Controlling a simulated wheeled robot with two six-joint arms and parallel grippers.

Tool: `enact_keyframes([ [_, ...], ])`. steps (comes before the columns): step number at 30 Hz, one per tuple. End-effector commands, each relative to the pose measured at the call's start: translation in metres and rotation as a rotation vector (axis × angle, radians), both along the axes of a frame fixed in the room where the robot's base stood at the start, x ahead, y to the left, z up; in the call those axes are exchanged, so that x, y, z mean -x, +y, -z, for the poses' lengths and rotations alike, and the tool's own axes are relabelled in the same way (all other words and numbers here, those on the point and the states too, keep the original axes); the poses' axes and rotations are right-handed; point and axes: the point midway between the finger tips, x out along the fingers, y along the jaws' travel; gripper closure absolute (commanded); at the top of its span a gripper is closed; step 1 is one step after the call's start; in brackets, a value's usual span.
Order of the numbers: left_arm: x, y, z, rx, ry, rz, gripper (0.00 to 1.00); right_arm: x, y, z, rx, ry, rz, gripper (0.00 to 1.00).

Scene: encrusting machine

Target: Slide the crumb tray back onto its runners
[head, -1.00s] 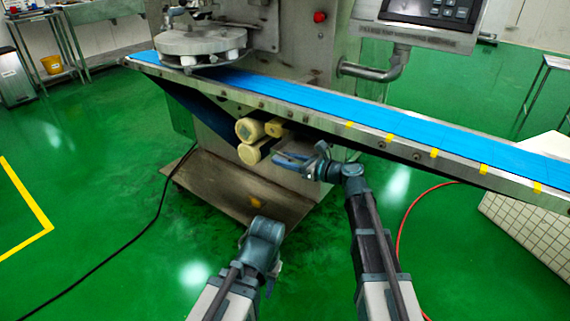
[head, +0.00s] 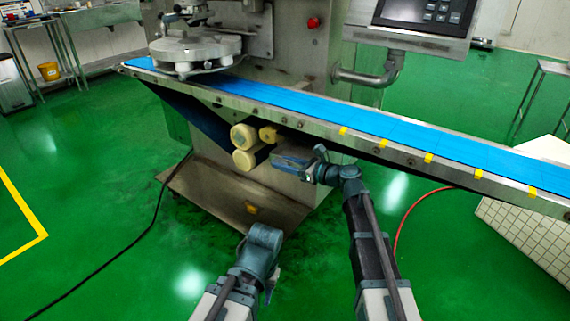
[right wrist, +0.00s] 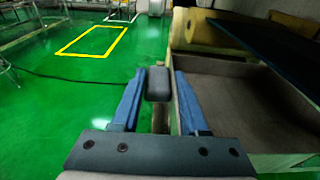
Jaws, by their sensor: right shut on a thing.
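The crumb tray (right wrist: 228,98) shows in the right wrist view as a shallow grey-brown open tray at the right, beside my gripper. My right gripper (right wrist: 159,76) is shut on a dark grey block between its blue fingers, which looks like the tray's handle (right wrist: 158,86). In the head view my right gripper (head: 290,163) is under the conveyor, just right of the cream rollers. The tray is mostly hidden there, and I cannot make out its runners. My left gripper (head: 265,240) is low in the middle, apart from the machine; its fingers are hidden.
The blue conveyor belt (head: 370,125) runs above my right gripper, with its metal edge close overhead. Cream rollers (head: 244,148) are just left of it. The machine's brown base plate (head: 225,195) lies below. A white tiled block (head: 525,225) stands right. Green floor is free at left.

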Motion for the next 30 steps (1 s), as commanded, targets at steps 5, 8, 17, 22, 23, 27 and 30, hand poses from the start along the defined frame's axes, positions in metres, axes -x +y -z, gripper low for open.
enact_keyframes([
  [5, 0.000, 0.000, 0.000, 0.000, 0.000, 0.000, 0.57, 0.000, 0.000, 0.000, 0.000, 0.000, 0.000, 1.00],
  [8, 0.000, 0.000, 0.000, 0.000, 0.000, 0.000, 0.57, 0.000, 0.000, 0.000, 0.000, 0.000, 0.000, 0.49],
  [17, 0.000, 0.000, 0.001, 0.000, 0.000, 0.000, 0.57, 0.000, 0.000, 0.000, 0.000, 0.000, 0.000, 0.22],
  [22, 0.000, 0.000, 0.000, 0.000, 0.000, -0.001, 0.57, 0.001, -0.001, 0.000, 0.000, 0.000, 0.000, 0.22],
  [23, 0.000, 0.000, 0.000, 0.000, 0.000, -0.001, 0.57, 0.002, -0.003, 0.000, 0.000, 0.000, 0.001, 0.22],
  [27, 0.000, 0.000, -0.004, 0.000, 0.000, 0.000, 0.57, 0.013, -0.016, -0.004, 0.000, 0.000, 0.001, 0.22],
  [30, 0.000, 0.000, -0.007, 0.000, 0.000, 0.001, 0.57, 0.026, -0.034, -0.007, 0.000, 0.000, 0.003, 0.22],
])
